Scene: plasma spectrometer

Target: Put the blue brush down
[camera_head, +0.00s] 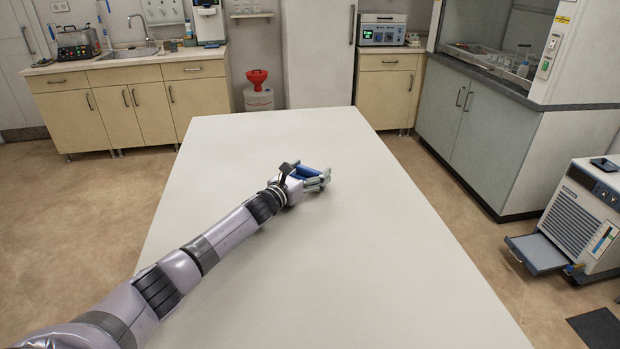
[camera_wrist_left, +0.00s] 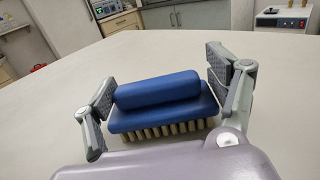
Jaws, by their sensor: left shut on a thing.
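The blue brush (camera_wrist_left: 160,100) shows in the left wrist view between the two fingers of my left gripper (camera_wrist_left: 160,88). It has a rounded blue handle on a blue block, with pale bristles pointing down. In the head view my left gripper (camera_head: 314,178) is low over the middle of the white table (camera_head: 290,290), shut on the blue brush (camera_head: 307,172). The brush is partly hidden by the fingers there. I cannot tell whether the bristles touch the tabletop. My right gripper is not in view.
The tabletop around my left gripper is bare. A sink counter (camera_head: 130,70) stands at the back left and a fume hood cabinet (camera_head: 475,125) at the right. A chiller unit (camera_head: 585,215) with a pulled-out tray stands on the floor at the far right.

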